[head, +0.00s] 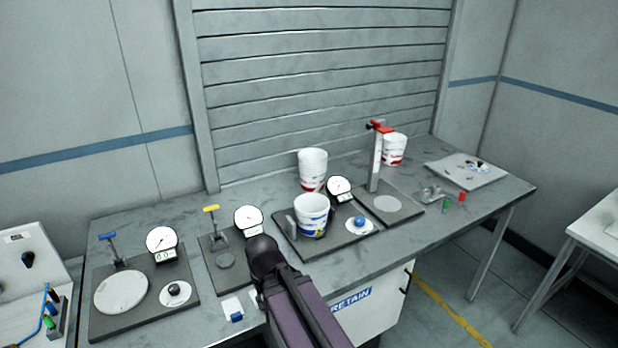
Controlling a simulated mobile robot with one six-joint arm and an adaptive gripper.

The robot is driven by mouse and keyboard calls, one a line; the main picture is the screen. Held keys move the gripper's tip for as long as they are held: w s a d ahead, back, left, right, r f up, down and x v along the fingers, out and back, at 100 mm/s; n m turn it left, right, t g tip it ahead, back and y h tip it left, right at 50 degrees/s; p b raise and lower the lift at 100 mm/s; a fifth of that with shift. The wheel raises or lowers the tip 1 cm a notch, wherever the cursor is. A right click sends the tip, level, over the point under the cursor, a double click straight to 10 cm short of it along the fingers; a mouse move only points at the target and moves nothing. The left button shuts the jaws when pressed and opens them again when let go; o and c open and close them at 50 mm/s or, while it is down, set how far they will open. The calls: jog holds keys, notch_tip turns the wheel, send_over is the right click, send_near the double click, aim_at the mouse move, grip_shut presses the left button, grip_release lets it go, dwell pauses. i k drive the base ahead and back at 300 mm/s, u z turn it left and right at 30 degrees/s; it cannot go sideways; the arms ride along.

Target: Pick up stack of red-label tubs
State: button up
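A tall stack of white tubs (313,165) with red on the lowest label stands towards the back of the grey bench, near the shutter wall. Another white tub or short stack with a red label (394,150) stands further right, behind a red-topped stand. A white tub or stack with a blue and yellow label (311,222) stands on a dark gauge plate, in front of the tall stack. My dark arm rises from the bottom middle, in front of the bench. I cannot make out my gripper's fingers.
Gauge fixtures with dials (162,240) fill the left and middle of the bench (400,255). The red-topped stand (376,160) rises between the two red-label groups. Small green and red pieces (461,197) and a pale board (466,172) lie at right.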

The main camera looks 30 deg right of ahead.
aim_at(312, 162)
jog(key=k, duration=1.35)
jog(key=z, duration=0.65)
jog(key=i, duration=1.7)
jog(key=u, duration=0.25)
